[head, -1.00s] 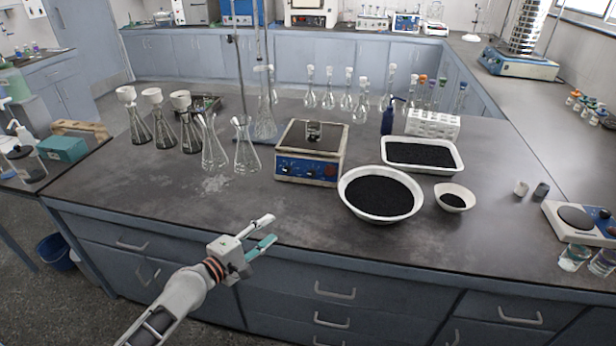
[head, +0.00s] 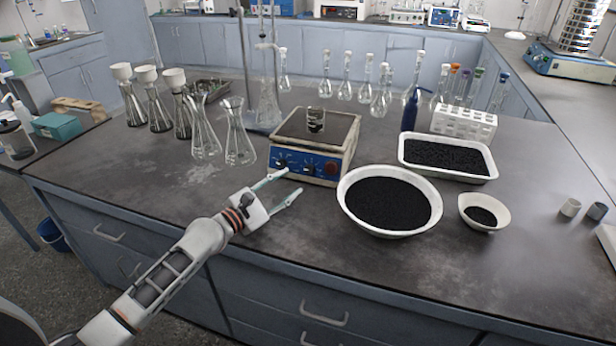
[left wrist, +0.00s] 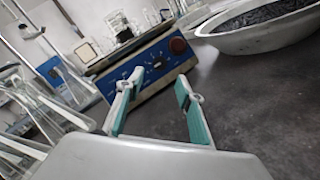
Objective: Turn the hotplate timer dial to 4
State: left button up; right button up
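The hotplate (head: 316,135) stands on the bench with a small glass beaker (head: 316,119) on its dark top. Its blue front panel (head: 305,164) carries dark knobs with white marks and a red round part at the right; the dial numbers are too small to read. My left gripper (head: 286,183) is in front of the panel, open and empty, its fingers pointing toward it. In the left wrist view the open fingers (left wrist: 158,95) frame the lower panel, with a dial (left wrist: 156,66) beyond them. I see no contact. My right gripper is not in view.
A white bowl of black grains (head: 390,203) stands close to the right of the hotplate, with a white tray (head: 447,158) behind it. Empty flasks (head: 238,145) stand to the left. The bench front edge is clear.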

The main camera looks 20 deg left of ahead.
aim_at(307, 171)
pick_arm(q)
jog(key=x, duration=0.7)
jog(key=shift+w+d+r+b, duration=0.1)
jog(key=shift+w+d+b, duration=0.05)
jog(key=shift+b, duration=0.25)
grip_shut()
